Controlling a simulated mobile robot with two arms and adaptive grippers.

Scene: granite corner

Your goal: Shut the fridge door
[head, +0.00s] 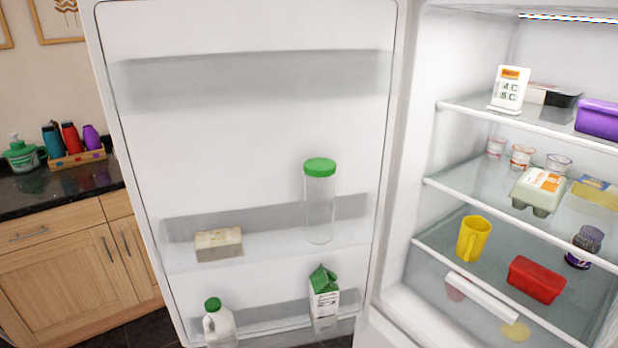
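The fridge door (240,150) stands wide open in the head view, its inner side facing me and filling the left and middle. Its hinge side is next to the fridge body (408,150), on the right. The door racks hold a pale block (219,244), a clear jar with a green lid (319,205), a green and white carton (323,295) and a milk bottle with a green cap (220,325). Neither of my grippers is in view. The bottom edge of the door is cut off by the frame.
Fridge shelves (520,122) hold several items, including a yellow jug (473,239), a red box (536,280) and an egg carton (538,192). On the left, a dark worktop (62,190) with bottles stands above wooden cabinets (65,260), beyond the door's free edge.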

